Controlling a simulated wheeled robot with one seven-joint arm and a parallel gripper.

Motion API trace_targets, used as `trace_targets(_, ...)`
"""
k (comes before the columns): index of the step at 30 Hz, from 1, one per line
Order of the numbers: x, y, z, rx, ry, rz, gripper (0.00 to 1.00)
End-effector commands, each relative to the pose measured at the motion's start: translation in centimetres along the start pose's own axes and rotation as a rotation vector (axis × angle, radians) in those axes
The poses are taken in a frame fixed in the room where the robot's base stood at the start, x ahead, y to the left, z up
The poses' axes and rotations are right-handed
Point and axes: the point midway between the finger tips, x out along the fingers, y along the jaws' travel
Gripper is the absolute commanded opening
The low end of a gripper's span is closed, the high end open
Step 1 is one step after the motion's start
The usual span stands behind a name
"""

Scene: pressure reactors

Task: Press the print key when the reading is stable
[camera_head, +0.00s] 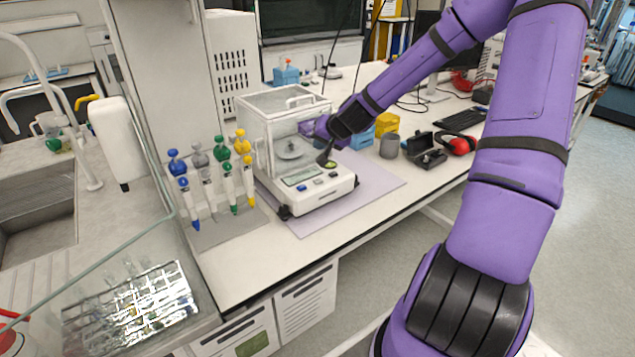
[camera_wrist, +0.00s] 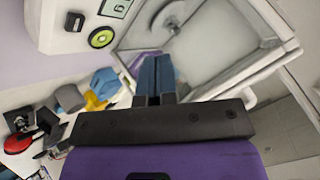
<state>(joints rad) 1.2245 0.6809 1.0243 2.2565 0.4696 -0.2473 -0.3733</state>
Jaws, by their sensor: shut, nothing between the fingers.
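The white balance (camera_head: 325,190) stands on the bench with a clear glass draft shield (camera_head: 272,125). Its round pan (camera_head: 290,150) shows through the glass and also in the wrist view (camera_wrist: 172,24). The display (camera_head: 302,176) is lit; only part of it (camera_wrist: 117,7) shows in the wrist view, and I cannot read the full reading. A round black key with a yellow-green ring (camera_wrist: 101,38) sits beside a dark key (camera_wrist: 75,22); labels are not legible. My gripper (camera_head: 325,159) is shut and empty, pointing down close to the ringed key; contact is not clear. Its fingers (camera_wrist: 156,60) show in the wrist view.
A rack of pipettes (camera_head: 215,180) stands left of the balance. A grey cup (camera_head: 389,146), a black case (camera_head: 425,152) and red ear muffs (camera_head: 457,143) lie to the right. The lilac mat (camera_head: 375,188) is bare at the balance's right.

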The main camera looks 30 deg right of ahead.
Motion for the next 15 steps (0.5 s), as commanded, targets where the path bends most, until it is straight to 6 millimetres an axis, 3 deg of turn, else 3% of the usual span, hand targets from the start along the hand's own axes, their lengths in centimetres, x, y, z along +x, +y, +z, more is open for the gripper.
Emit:
trace_targets(8, 0.4, 0.2, 0.3, 0.0, -0.002, 0.0, 0.0)
trace_targets(15, 2.1, 1.5, 1.6, 0.002, -0.005, -0.001, 0.0)
